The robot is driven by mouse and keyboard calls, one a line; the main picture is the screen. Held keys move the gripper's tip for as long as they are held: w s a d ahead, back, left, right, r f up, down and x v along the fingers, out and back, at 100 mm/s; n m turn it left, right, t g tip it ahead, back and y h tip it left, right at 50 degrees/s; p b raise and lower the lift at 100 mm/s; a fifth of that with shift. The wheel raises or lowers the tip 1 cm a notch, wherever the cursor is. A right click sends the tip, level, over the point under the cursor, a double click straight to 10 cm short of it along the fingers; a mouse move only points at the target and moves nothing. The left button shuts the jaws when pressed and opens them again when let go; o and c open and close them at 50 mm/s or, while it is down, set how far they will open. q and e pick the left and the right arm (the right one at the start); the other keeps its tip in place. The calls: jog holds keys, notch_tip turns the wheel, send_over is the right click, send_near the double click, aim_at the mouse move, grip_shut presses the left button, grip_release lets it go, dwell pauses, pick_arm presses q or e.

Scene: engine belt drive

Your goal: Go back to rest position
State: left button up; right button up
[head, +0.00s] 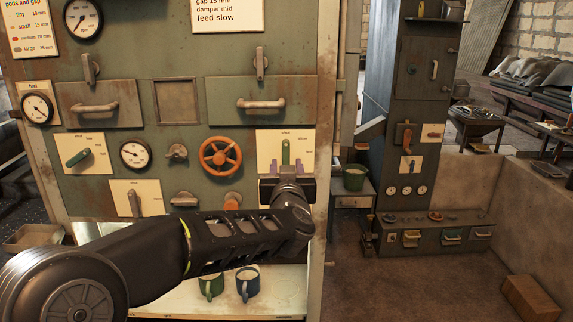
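My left arm comes in from the left across the front of the green-grey machine panel (215,88). My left gripper (286,171) is in front of the lower part of the white dial plate (302,143) at the panel's right side. Its two fingers look spread, with nothing seen held between them. A green lever (285,152) stands upright on that plate just above the gripper. I cannot tell whether the gripper touches the lever's lower part, which is hidden. My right gripper is not in view.
The panel also carries an orange handwheel (221,157), drawer handles, gauges and levers close to my arm. A green mug (211,285) and a blue mug (248,284) stand on the shelf below. A green bucket (355,177) and a tall cabinet (420,100) are to the right.

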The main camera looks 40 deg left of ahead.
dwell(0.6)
pick_arm(q)
jog(key=w+d+f+m+h, duration=0.1)
jog(key=w+d+f+h, duration=0.1)
jog(key=d+f+h, duration=0.35)
jog(key=w+d+f+m+h, duration=0.1)
jog(key=w+d+f+h, duration=0.1)
jog(key=d+f, duration=0.6)
jog(key=s+d+f+m+g+h, duration=0.15)
jog(key=d+f, duration=0.25)
jog(key=f, duration=0.6)
jog(key=s+d+f+g+h, duration=0.2)
jog(key=s+d+f, duration=0.15)
jog(key=f, duration=0.55)
jog(key=s+d+f+m+g+h, duration=0.1)
jog(key=s+d+f+g, duration=0.1)
jog(key=s+d+f, duration=0.45)
jog(key=s+d+f+g+h, duration=0.1)
jog(key=s+d+f+g, duration=0.25)
jog(key=f, duration=0.55)
jog(key=s+d+f+g+h, duration=0.1)
jog(key=s+d+f+g, duration=0.1)
jog(key=s+f, duration=0.3)
jog(key=s+d+f+m+g+h, duration=0.1)
jog(key=s+d+f, duration=0.3)
jog(key=s, duration=1)
jog(key=shift+f+g, duration=0.8)
jog(key=shift+g, duration=0.1)
